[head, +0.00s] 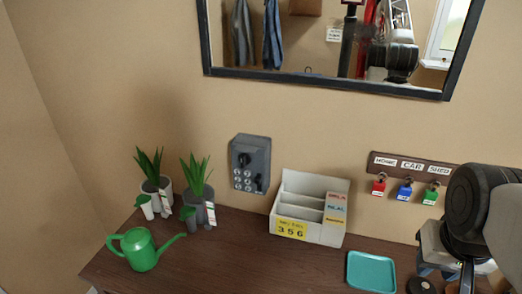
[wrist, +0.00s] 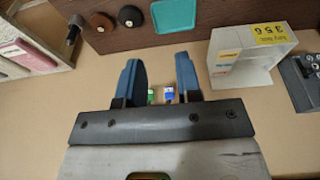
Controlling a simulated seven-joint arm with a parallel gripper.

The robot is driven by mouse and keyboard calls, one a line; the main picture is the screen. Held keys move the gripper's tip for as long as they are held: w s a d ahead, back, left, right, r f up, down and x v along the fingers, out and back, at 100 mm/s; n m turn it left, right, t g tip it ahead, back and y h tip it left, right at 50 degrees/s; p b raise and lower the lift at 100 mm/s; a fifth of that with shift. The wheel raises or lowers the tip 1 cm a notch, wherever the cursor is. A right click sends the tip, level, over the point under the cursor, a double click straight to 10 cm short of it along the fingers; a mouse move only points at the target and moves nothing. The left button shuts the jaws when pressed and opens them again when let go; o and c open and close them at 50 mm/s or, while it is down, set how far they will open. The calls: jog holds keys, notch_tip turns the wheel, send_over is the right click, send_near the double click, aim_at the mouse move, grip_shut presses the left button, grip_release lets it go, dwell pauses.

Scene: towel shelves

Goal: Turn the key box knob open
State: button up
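The grey key box (head: 250,163) is mounted on the wall left of the mirror's centre. In the wrist view part of the key box (wrist: 300,82) shows at the right edge, cut off. My gripper (wrist: 158,75) is open, its two blue fingers apart with nothing held between them. It is far to the right of the key box in the head view, where my dark arm hides most of it.
A white organizer (head: 313,232) marked 356 and a teal tray (head: 371,271) stand on the dark table (head: 225,262). Potted plants (head: 197,190) and a green watering can (head: 143,249) are at left. A key rack (head: 410,167) holds red, blue and green tags.

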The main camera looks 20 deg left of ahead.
jog(key=shift+o, duration=0.3)
jog(key=w+n, duration=0.1)
jog(key=w+n+h, duration=0.1)
jog(key=shift+a+f+n+h, duration=0.2)
jog(key=shift+f+n+h, duration=0.1)
jog(key=shift+f+n, duration=0.1)
jog(key=w+a+f+n+t+h, duration=0.1)
jog(key=w+a+n+t+h, duration=0.1)
jog(key=w+a+n+h, duration=0.5)
jog(key=n+t+y, duration=0.9)
jog(key=n+t, duration=0.4)
jog(key=n, duration=1.3)
send_near(242, 163)
jog(key=w, duration=0.1)
jog(key=shift+w+a+f, duration=0.1)
jog(key=shift+w+f, duration=0.1)
jog(key=shift+w, duration=0.2)
jog(key=shift+w, duration=3.75)
